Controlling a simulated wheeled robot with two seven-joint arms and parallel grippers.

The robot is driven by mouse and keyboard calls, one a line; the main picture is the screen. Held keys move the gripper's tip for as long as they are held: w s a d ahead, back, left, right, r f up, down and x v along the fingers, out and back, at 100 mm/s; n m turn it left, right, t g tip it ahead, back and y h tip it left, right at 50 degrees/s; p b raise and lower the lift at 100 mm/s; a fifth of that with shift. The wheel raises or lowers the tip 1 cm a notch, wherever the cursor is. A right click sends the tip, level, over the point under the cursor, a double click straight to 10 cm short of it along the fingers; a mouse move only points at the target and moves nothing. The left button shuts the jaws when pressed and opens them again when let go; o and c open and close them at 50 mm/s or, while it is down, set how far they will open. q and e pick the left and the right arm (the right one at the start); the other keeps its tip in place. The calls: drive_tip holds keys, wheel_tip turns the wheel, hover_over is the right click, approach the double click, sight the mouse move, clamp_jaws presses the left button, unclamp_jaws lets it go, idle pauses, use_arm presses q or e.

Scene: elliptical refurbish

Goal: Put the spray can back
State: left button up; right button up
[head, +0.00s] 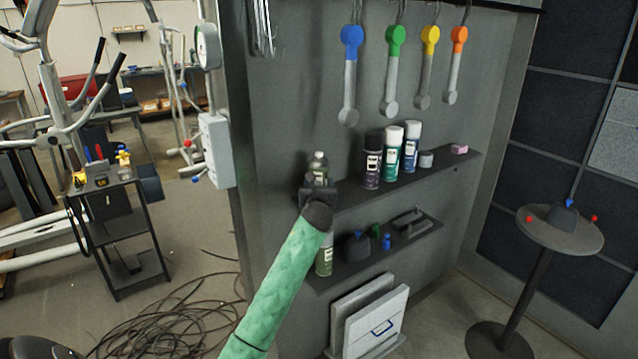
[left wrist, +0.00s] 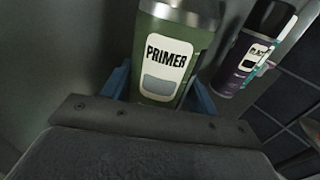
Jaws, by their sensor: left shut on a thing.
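The green spray can (head: 319,164) shows above my left gripper (head: 319,188) in the head view, at the left end of the upper shelf (head: 440,170). In the left wrist view its white label reads PRIMER on the green can (left wrist: 151,97). The blue fingers of my left gripper (left wrist: 160,95) stand on both sides of it, shut on it. The can looks upright. Its lower part is hidden by my gripper, so I cannot tell if it touches the shelf. My right gripper is not in view.
Another green can (head: 324,262) stands on the lower shelf (head: 405,243). Coloured tools hang above. Cables (head: 165,325) lie on the floor.

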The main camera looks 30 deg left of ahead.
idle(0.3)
use_arm(q)
drive_tip(key=o, duration=1.3)
drive_tip(key=shift+f, duration=0.1)
drive_tip(key=shift+o, duration=1.1)
drive_tip(key=shift+s, duration=0.1)
